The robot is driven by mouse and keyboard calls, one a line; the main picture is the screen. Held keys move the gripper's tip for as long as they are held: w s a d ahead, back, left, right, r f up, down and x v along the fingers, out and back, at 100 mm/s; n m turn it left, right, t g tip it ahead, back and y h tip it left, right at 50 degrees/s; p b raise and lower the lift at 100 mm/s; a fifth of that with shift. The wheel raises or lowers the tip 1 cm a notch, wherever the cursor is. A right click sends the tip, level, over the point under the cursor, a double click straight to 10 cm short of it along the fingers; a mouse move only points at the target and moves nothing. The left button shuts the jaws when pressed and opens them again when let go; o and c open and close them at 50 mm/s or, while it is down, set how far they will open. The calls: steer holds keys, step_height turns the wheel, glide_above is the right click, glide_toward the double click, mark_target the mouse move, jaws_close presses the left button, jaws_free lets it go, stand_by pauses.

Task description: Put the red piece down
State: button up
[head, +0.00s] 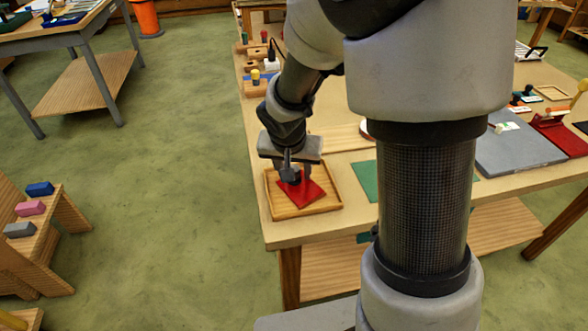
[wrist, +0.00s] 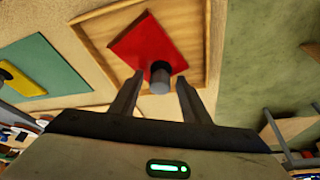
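The red piece (head: 313,190) is a flat red plate with a dark cylindrical knob. It lies in a shallow wooden tray (head: 306,212) at the table's near left corner. In the wrist view the red piece (wrist: 142,48) appears inside the tray's rim (wrist: 204,45), with its knob (wrist: 160,78) toward me. My gripper (head: 292,177) is just above it, pointing down. In the wrist view my gripper (wrist: 159,82) is open, with the knob between its fingertips and gaps showing on both sides. The arm hides part of the piece in the head view.
A green mat (head: 365,180) lies to the right of the tray, and it also shows in the wrist view (wrist: 45,68). A wooden block with a yellow knob (head: 256,82) stands farther back. A grey board (head: 515,150) lies at the right. Open floor is left of the table.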

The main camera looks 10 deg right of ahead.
mark_target(291, 195)
steer(key=shift+r, duration=0.45)
steer(key=p+v, duration=0.2)
steer(key=v, duration=0.9)
steer(key=s+d+r+n+y, duration=0.1)
steer(key=s+r+n, duration=0.1)
steer(key=s+r, duration=0.3)
steer(key=s+d+r+n+t, duration=0.1)
steer(key=s+r, duration=0.4)
steer(key=s, duration=0.7)
steer(key=shift+d+n+t+y, duration=0.3)
steer(key=shift+d+n+y, duration=0.15)
steer(key=shift+n, duration=0.25)
steer(key=shift+r, duration=0.2)
step_height(291, 195, up, 8)
steer(key=p, duration=0.8)
